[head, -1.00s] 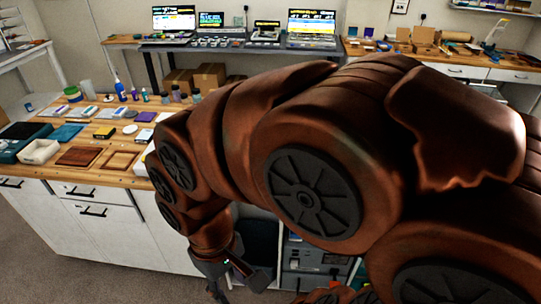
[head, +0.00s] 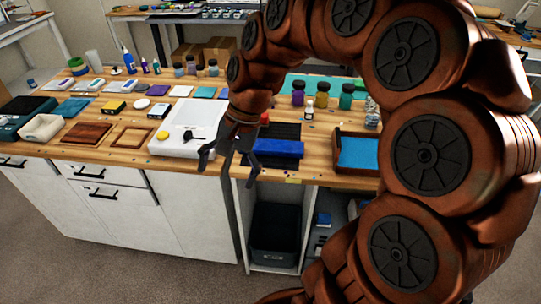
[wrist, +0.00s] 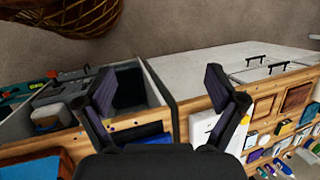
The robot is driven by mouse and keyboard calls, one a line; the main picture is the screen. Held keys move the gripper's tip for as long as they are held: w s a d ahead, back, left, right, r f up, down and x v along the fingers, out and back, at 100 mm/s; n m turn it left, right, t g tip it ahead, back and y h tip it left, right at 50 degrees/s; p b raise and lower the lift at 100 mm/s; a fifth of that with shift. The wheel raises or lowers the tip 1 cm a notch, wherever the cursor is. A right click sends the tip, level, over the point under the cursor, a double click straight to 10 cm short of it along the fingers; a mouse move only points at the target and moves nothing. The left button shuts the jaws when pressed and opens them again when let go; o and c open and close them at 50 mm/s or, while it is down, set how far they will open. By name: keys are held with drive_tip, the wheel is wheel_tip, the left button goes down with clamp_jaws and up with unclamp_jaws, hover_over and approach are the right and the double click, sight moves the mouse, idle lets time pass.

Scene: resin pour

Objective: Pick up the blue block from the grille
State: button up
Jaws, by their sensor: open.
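The blue block (head: 278,148) lies across the front part of the black grille (head: 287,131) on the wooden bench, near its front edge. My gripper (head: 229,164) is open and empty, fingers pointing down, just left of the block and in front of the bench edge. It looks apart from the block. In the wrist view my open fingers (wrist: 160,90) frame the cabinet fronts, with nothing between them.
A white device (head: 189,127) stands left of the grille. A wooden tray with blue content (head: 337,165) is to the right. Several bottles, including a purple one (head: 298,94), stand behind. An open cabinet bay (head: 276,225) is below.

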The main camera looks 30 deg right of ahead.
drive_tip(key=w+d+f+m+t+y+b, duration=0.1)
drive_tip(key=w+d+f+m+b, duration=0.1)
drive_tip(key=w+d+m, duration=0.3)
drive_tip(key=m+t+y+b, duration=0.1)
drive_tip(key=m+t+b, duration=0.5)
drive_tip(key=m, duration=0.6)
approach(273, 145)
drive_tip(key=shift+w+a+f+g+b, duration=0.2)
drive_tip(key=shift+w+f, duration=0.05)
drive_tip(key=shift+f, duration=0.15)
drive_tip(key=shift+w+a+f+g+b, duration=0.2)
drive_tip(key=shift+w+a+f, duration=0.1)
drive_tip(key=shift+f, duration=0.1)
drive_tip(key=shift+w+f, duration=0.1)
drive_tip(key=shift+f, duration=0.15)
drive_tip(key=shift+w+r+p+x, duration=0.15)
drive_tip(key=shift+p+x, duration=0.15)
drive_tip(key=shift+x, duration=1.45)
drive_tip(key=shift+w+r+p+x, duration=0.15)
drive_tip(key=shift+p+x, duration=0.15)
drive_tip(key=shift+x, duration=1.45)
drive_tip(key=shift+a, duration=0.1)
drive_tip(key=c, duration=1.6)
